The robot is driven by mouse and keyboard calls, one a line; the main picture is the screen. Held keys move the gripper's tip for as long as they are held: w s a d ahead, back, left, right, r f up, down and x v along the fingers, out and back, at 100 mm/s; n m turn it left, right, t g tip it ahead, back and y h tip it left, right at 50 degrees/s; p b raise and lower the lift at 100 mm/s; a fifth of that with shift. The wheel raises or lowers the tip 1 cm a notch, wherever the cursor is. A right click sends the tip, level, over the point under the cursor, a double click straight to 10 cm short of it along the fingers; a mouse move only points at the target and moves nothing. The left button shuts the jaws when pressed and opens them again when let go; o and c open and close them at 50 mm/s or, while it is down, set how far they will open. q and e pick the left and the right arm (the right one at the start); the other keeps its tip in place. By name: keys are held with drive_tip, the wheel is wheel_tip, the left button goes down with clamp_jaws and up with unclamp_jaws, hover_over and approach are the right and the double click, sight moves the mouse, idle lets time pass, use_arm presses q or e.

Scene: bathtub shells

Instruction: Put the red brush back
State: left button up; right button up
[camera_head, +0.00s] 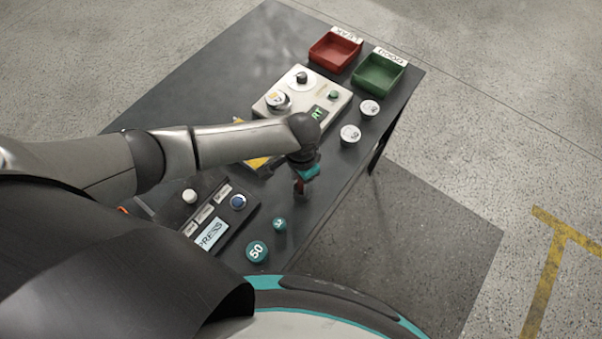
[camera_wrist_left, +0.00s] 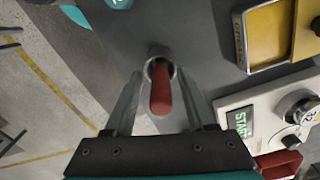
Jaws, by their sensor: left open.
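The red brush shows as a red handle (camera_wrist_left: 161,92) in the left wrist view, end toward the camera, with its far end inside a round grey ring or cup (camera_wrist_left: 152,66). My left gripper (camera_wrist_left: 159,84) is open, with one finger on each side of the handle. I cannot tell whether the fingers touch it. In the head view my left gripper (camera_head: 304,180) hangs over the table's right part, and a bit of red (camera_head: 299,187) shows beside it. The brush's bristles are hidden. My right gripper is not in view.
The dark table (camera_head: 215,70) bears a pale START panel (camera_head: 330,110), a yellow tray (camera_head: 257,163) partly behind my arm, a black PRESS panel (camera_head: 213,215), a red bin (camera_head: 335,52), a green bin (camera_head: 379,75), two white discs and two teal weights (camera_head: 257,250).

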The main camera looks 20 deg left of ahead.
use_arm(q)
wheel_tip(320, 180, up, 12)
drive_tip(key=shift+p, duration=0.9)
drive_tip(key=shift+r, duration=0.1)
